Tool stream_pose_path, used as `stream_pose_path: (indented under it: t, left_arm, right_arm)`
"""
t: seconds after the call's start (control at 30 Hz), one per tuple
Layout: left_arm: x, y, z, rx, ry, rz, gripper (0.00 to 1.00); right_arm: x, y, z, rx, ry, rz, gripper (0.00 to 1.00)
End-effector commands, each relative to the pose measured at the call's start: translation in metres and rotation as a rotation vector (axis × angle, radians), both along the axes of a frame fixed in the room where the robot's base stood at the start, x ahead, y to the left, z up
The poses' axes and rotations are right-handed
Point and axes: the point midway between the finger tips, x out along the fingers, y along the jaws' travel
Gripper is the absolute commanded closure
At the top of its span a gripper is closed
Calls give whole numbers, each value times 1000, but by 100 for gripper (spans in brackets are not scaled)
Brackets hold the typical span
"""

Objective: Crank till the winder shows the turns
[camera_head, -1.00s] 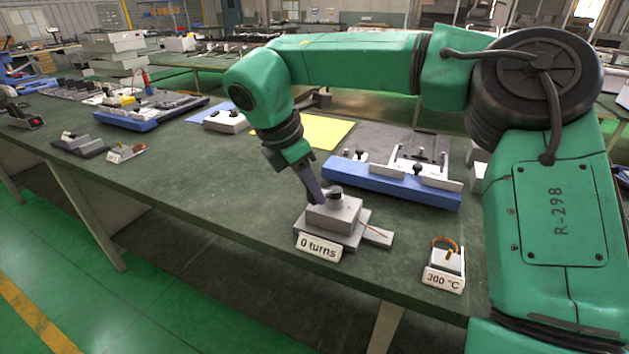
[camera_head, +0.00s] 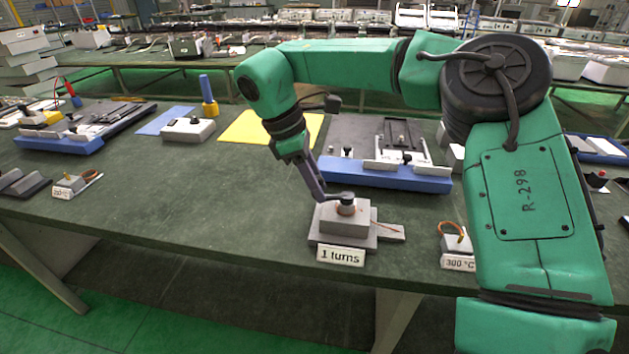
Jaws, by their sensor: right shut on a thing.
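The winder (camera_head: 343,221) is a grey stepped block near the table's front edge, with a dark crank knob (camera_head: 346,203) on top. Its label (camera_head: 341,256) reads "1 turns". A thin copper-coloured wire (camera_head: 385,231) lies on its right side. My right gripper (camera_head: 335,198) reaches down from the upper left and is shut on the crank at the top of the winder. The gripper partly hides the crank's handle. My left gripper is not in view.
A small block with a copper-coloured loop and a "300 °C" label (camera_head: 459,263) stands right of the winder, close to my right arm. A blue-based fixture (camera_head: 390,174) lies behind.

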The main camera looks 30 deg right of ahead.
Motion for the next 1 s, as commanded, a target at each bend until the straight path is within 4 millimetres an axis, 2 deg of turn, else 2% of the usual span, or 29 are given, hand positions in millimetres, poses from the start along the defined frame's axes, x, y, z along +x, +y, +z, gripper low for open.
stream_pose_path:
  t: [0.67, 0.7, 0.77, 1.0]
  left_arm:
    - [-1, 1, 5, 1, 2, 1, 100]
    - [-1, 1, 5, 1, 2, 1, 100]
    - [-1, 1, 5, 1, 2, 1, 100]
    - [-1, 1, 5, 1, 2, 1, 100]
  right_arm:
    - [4, -4, 0, 2, -1, -54, 100]
    - [4, -4, 0, 2, -1, -54, 62]
    - [4, -4, 0, 2, -1, -54, 39]
    - [4, -5, 0, 1, 0, -54, 39]
